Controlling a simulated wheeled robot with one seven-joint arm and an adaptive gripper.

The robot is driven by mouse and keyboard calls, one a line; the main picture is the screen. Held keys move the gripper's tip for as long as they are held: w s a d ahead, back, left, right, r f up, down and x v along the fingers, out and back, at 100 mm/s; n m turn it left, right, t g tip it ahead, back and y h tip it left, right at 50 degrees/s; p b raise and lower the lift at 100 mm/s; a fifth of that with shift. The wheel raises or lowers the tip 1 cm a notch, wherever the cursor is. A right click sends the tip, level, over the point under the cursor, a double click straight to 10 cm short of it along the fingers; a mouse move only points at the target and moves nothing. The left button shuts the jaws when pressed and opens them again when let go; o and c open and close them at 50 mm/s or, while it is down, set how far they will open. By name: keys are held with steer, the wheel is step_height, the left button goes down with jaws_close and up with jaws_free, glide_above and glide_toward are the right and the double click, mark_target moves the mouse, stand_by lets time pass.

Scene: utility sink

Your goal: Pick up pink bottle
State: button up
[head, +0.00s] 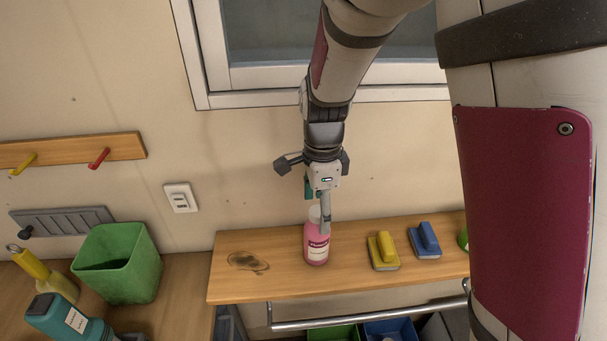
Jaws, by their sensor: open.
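The pink bottle (316,248) stands upright on the wooden shelf (285,285) below the window. It has a white label and a pale top. My gripper (319,212) reaches down from above, with its fingers at the bottle's upper part. One grey finger shows in front of the bottle's right side and covers part of its neck. The other finger is mostly hidden. The gripper is open, and I cannot tell whether it touches the bottle.
A yellow brush (383,251) and a blue brush (425,240) lie right of the bottle. A metal rail (360,316) runs along the shelf's front. The shelf left of the bottle is clear except for a dark stain.

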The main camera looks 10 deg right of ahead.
mark_target(317, 231)
steer(key=shift+a+f, duration=0.1)
steer(key=shift+f, duration=3.85)
steer(key=c, duration=1.2)
